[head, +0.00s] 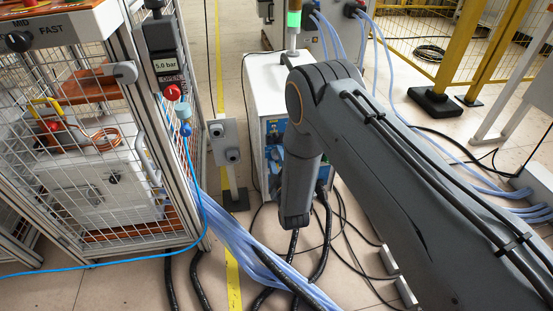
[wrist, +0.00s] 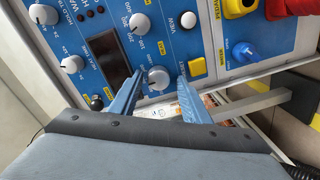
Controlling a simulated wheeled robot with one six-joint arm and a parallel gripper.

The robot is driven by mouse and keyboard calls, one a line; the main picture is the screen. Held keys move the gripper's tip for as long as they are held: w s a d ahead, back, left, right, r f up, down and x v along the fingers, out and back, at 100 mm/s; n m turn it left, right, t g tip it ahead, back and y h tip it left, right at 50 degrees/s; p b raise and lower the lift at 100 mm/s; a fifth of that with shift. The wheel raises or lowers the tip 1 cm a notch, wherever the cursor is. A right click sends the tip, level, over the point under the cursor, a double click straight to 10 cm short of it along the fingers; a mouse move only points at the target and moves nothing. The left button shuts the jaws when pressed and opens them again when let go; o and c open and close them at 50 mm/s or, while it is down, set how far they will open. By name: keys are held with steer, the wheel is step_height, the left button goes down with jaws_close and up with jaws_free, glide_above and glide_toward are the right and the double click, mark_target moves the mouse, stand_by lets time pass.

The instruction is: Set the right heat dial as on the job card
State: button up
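In the wrist view, a blue control panel (wrist: 215,45) appears turned, its lettering tilted. A grey dial (wrist: 158,78) sits low on it, between the tips of my gripper (wrist: 161,76). The two blue fingers stand apart on either side of this dial; contact with it cannot be made out. Another dial (wrist: 139,23) lies just above it. Two more dials show at the left, an upper one (wrist: 43,14) and a lower one (wrist: 72,64). Which label reads as right heat is not clear. The job card cannot be identified. In the head view, my arm hides most of the panel.
A grey bar (wrist: 255,103) juts out below. In the head view, a post with buttons (head: 226,150) and a mesh cage (head: 95,150) stand left of the white cabinet (head: 262,85).

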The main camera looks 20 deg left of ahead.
steer(key=shift+w+r, duration=0.1)
steer(key=shift+r, duration=0.05)
steer(key=s+d+m+b, duration=0.55)
steer(key=m+b, duration=0.45)
steer(key=m, duration=0.6)
steer(key=d+r+g+h+p, duration=0.2)
steer(key=d+r+p, duration=0.6)
steer(key=r, duration=0.3)
steer(key=d+r+m+g+h+p, duration=0.1)
steer(key=d+r+g+h+p, duration=0.2)
steer(key=d+r+p, duration=0.5)
step_height(320, 180, up, 3)
steer(key=p, duration=0.3)
steer(key=shift+h, duration=0.3)
steer(key=shift+w+r, duration=0.1)
